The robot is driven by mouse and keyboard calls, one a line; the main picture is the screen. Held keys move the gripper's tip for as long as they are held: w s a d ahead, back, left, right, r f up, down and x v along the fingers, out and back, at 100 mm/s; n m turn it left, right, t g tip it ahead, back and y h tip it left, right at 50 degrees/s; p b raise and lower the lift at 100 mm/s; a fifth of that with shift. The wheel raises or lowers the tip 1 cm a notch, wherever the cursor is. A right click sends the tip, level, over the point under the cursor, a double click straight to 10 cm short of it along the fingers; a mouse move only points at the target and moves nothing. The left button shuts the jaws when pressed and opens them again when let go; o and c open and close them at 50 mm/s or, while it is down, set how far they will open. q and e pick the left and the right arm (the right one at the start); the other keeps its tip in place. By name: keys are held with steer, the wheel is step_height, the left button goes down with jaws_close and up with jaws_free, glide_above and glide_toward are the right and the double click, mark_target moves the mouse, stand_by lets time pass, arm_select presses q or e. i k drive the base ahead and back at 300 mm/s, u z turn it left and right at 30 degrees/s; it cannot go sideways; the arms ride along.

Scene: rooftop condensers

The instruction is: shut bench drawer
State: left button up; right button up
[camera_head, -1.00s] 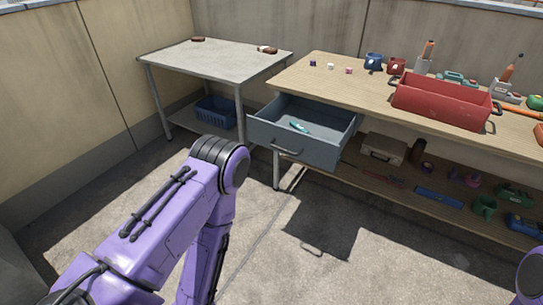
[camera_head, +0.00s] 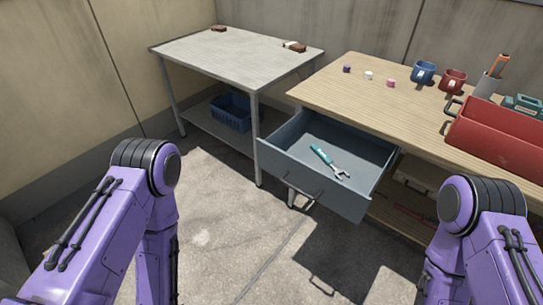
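The grey-blue bench drawer (camera_head: 312,190) stands pulled out from under the wooden-topped bench (camera_head: 395,112). A dark bar handle (camera_head: 303,189) is on its front panel. A wrench with a teal handle (camera_head: 322,155) lies inside on the drawer floor. My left arm's purple links are at the lower left and my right arm's at the lower right. Both arms bend downward and stay apart from the drawer in the picture. Neither gripper shows; both are out of the frame.
A grey metal table (camera_head: 238,55) with a blue basket (camera_head: 231,112) on its lower shelf stands left of the bench. On the bench are two mugs (camera_head: 424,72), small coloured pieces (camera_head: 368,75) and a red toolbox (camera_head: 495,135). The concrete floor (camera_head: 225,215) before the drawer is clear.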

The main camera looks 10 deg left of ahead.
mark_target(287, 154)
steer(key=u, duration=0.05)
steer(key=i, duration=0.7)
steer(key=z, duration=1.3)
steer(key=k, duration=1.85)
steer(key=u, duration=1.3)
steer(key=i, duration=1)
